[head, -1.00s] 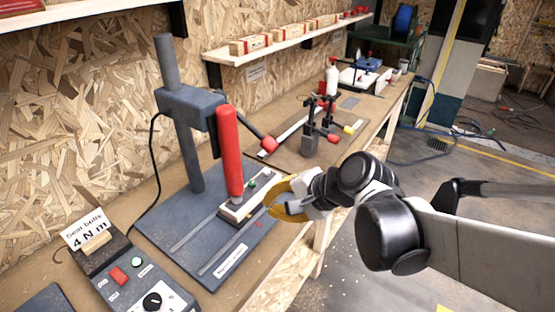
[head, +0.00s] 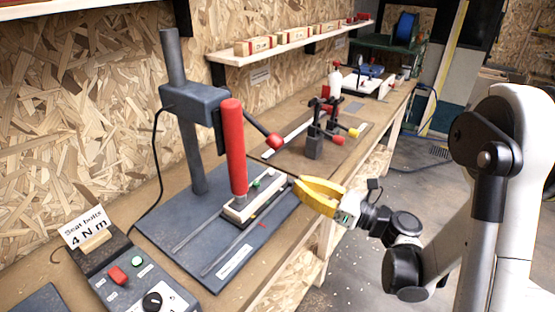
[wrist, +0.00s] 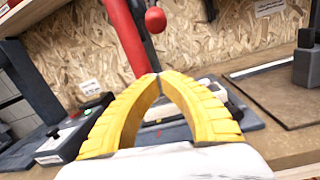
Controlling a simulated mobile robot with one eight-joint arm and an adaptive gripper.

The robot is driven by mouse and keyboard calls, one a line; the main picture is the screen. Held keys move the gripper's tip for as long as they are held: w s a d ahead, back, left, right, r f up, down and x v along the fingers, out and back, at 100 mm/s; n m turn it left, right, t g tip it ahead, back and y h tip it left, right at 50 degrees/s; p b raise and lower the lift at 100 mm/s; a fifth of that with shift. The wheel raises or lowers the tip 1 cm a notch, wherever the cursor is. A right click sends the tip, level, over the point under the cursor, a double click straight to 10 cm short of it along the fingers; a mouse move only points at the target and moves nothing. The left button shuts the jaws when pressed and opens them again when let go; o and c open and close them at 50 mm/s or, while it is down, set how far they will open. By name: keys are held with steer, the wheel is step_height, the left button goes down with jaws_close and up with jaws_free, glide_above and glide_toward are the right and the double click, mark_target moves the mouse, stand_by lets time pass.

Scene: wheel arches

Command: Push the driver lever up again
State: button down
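The driver (head: 236,148) is a red upright cylinder on a dark grey stand. Its lever is a dark rod sloping down to the right, ending in a red ball knob (head: 275,141). The knob also shows near the top of the wrist view (wrist: 155,20). My gripper (head: 299,182) has yellow fingers and is to the right of and below the knob in the head view, apart from it. In the wrist view the fingertips (wrist: 160,74) meet with nothing seen between them. A pale block fixture (head: 243,208) lies under the driver's lower end.
A control box (head: 140,283) with a red button and black dial stands at front left, behind it a "Seat bolts 4 N m" sign (head: 86,227). Dark clamps with red and yellow tips (head: 318,135) stand farther along the bench. A shelf (head: 285,43) holds several boxes.

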steer(key=shift+a, duration=0.1)
steer(key=f+b+x, duration=0.1)
steer(key=x, duration=0.9)
steer(key=r, duration=0.1)
steer(key=d+r, duration=0.1)
steer(key=r, duration=0.2)
steer(key=shift+s+d+r+b, duration=0.25)
steer(key=shift+d+r+b, duration=0.05)
steer(key=shift+d+r, duration=0.1)
steer(key=shift+r, duration=0.1)
